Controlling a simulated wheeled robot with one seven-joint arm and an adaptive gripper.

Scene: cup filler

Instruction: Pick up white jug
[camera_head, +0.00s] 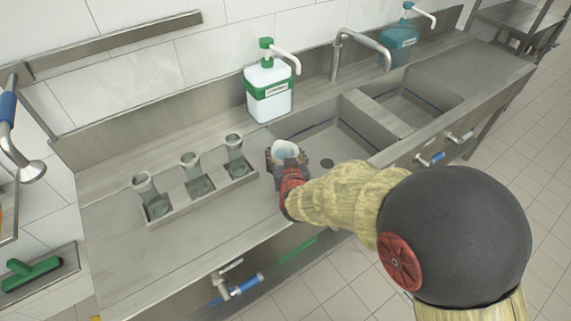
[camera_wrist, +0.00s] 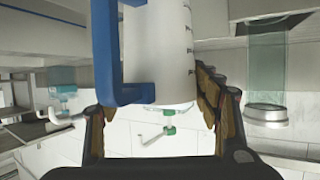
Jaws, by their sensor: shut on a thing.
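The white jug (camera_wrist: 158,60) has a blue handle (camera_wrist: 107,60) and dark measuring marks on its side. In the wrist view it stands between the fingers of my gripper (camera_wrist: 155,105). The wrist view appears upside down. In the head view the jug (camera_head: 286,148) shows as a pale rim with a bluish inside, at the left edge of the left sink basin. My gripper (camera_head: 287,160) is shut on the jug there. My arm and fingers hide most of its body, so I cannot tell whether it touches the counter.
A holder (camera_head: 200,207) with three glass cups stands left of my gripper. A white-and-green pump bottle (camera_head: 268,90) stands behind it. A faucet (camera_head: 360,42) and a teal pump bottle (camera_head: 398,45) stand farther right. The left basin (camera_head: 335,135) is empty. The front left counter (camera_head: 120,260) is clear.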

